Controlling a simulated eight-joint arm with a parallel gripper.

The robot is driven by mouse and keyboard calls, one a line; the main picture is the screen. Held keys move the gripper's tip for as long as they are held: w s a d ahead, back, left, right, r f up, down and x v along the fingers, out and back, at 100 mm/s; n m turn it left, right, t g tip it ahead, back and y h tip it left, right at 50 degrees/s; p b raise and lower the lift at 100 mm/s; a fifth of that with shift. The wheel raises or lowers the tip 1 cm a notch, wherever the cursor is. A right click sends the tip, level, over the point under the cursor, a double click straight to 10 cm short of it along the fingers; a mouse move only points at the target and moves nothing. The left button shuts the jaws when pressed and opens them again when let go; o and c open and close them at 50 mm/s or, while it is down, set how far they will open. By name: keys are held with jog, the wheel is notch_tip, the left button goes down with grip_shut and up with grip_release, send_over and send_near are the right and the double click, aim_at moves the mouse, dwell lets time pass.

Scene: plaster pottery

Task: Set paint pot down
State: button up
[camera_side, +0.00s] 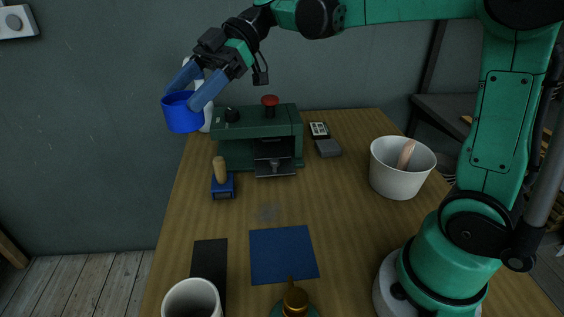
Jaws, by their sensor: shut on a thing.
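The paint pot (184,119) is a small, bright blue, open-topped cup. My gripper (193,92) is shut on it, with one blue finger on each side of its rim. It holds the pot raised at the upper left, near the table's far left edge. The pot looks roughly upright, and its inside is mostly hidden by the fingers. Whether it is over the table (340,215) or just beyond the edge cannot be told from this view.
A green machine with a red knob (270,101) and a white bottle (207,105) stand close by. A wooden-handled stamp (221,176), blue mat (283,254), black strip (209,270), white cup (192,299), brass item (295,301) and white bowl (399,170) share the table.

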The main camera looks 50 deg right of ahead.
jog(key=w+d+f+m+t+h, duration=0.2)
jog(key=d+m+t+h, duration=0.6)
jog(key=d, duration=0.5)
jog(key=w+d+f+m+t+h, duration=0.1)
jog(key=d+f+m+t+h, duration=0.3)
jog(key=d+m, duration=0.7)
jog(key=s+d+r+m+g+h, duration=0.3)
jog(key=d+m+h, duration=0.1)
jog(key=d, duration=0.4)
jog(key=s+d+r+m+g+h, duration=0.2)
jog(key=s+d+m+h, duration=0.15)
jog(key=d, duration=0.35)
jog(key=s+d+r+m+g+h, duration=0.3)
jog(key=d+m+h, duration=0.1)
jog(key=d, duration=0.4)
notch_tip(320, 180, down, 25)
jog(key=shift+w+r, duration=0.1)
jog(key=shift+w, duration=0.05)
jog(key=o, duration=1.4)
